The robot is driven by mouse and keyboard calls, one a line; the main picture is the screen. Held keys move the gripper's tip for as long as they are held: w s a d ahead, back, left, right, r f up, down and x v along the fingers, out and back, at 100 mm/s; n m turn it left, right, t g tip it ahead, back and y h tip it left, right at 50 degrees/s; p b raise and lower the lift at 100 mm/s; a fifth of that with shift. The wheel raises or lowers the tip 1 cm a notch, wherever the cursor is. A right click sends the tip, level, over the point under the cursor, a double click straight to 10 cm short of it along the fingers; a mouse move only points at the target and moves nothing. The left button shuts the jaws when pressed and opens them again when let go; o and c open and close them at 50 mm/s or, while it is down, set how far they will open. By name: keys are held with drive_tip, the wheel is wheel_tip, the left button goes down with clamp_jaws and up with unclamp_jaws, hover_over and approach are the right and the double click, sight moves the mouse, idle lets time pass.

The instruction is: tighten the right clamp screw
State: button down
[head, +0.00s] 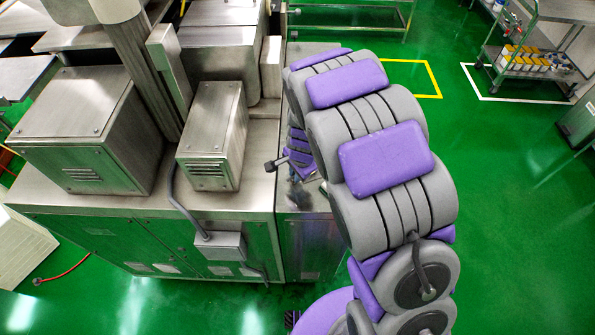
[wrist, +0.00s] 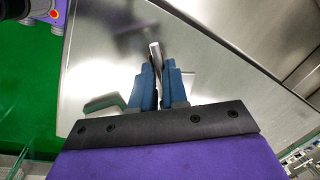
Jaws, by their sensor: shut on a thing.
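My gripper (wrist: 158,72) shows in the wrist view with its two blue fingers closed around a slim metal rod (wrist: 154,50). The rod looks like part of the right clamp screw and sticks out beyond the fingertips. A grey-green handle-like piece (wrist: 103,103) lies just left of the fingers, and a short thin bar shows to their right. Whether these belong to the same screw I cannot tell. In the head view my arm hides most of the gripper and the screw. A small dark knob on a short shaft (head: 271,165) shows left of my wrist, beside the machine.
The steel encrusting machine (head: 150,225) fills the left of the head view, with box housings (head: 212,135) on top. A wheeled cart (head: 530,62) with bottles stands at the far right. Green floor is clear on the right. A bare steel surface (wrist: 205,65) lies below the fingers.

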drive_tip(key=c, duration=1.4)
unclamp_jaws()
drive_tip(key=shift+a, duration=0.1)
drive_tip(key=shift+c, duration=0.2)
drive_tip(key=shift+o, duration=1)
drive_tip(key=shift+a, duration=0.2)
drive_tip(key=shift+r, duration=0.1)
drive_tip(key=shift+d+r, duration=0.15)
drive_tip(key=shift+r, duration=0.15)
wheel_tip(320, 180, up, 16)
drive_tip(key=s+d+b, duration=0.1)
drive_tip(key=s, duration=0.1)
drive_tip(key=shift+s+d, duration=0.25)
drive_tip(key=s+d+f+n+g+b, duration=0.1)
drive_tip(key=s+d+f+n+b, duration=0.2)
drive_tip(key=s, duration=0.7)
drive_tip(key=s+d+f+n+g+h+b, duration=0.1)
drive_tip(key=s+d+f+n+b, duration=0.3)
drive_tip(key=s+b, duration=0.3)
drive_tip(key=s+d+f+n+g+b, duration=0.1)
drive_tip(key=s+d+f+n+b, duration=0.2)
drive_tip(key=s, duration=0.9)
wheel_tip(320, 180, down, 3)
drive_tip(key=d+b, duration=0.1)
drive_tip(key=b, duration=0.2)
drive_tip(key=shift+s+d+n+g, duration=0.3)
drive_tip(key=shift+s+d+n, duration=0.05)
drive_tip(key=shift+s+n, duration=0.05)
